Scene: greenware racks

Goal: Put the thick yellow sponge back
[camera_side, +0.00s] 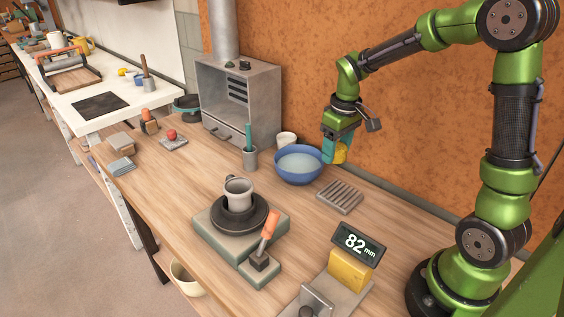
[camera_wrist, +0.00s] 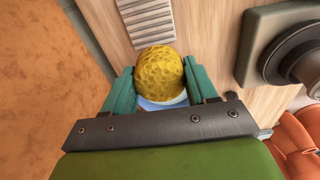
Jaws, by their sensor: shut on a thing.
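My gripper (camera_side: 338,149) is shut on a yellow sponge (camera_side: 341,154) and holds it in the air beside the right rim of the blue bowl (camera_side: 282,173), by the back wall. The wrist view shows the sponge (camera_wrist: 160,72) rounded and pitted, between the two teal fingers of my gripper (camera_wrist: 160,88). In that view the sponge and fingers hide most of the bowl. A grey slatted dish (camera_side: 340,196) lies on the table just in front and to the right of the bowl, with nothing on it. It also shows in the wrist view (camera_wrist: 148,20).
A cup (camera_side: 238,187) stands on a dark wheel (camera_side: 262,222) in the table's middle. A gauge display (camera_side: 357,243) reading 82 mm stands over a yellow block (camera_side: 349,270).

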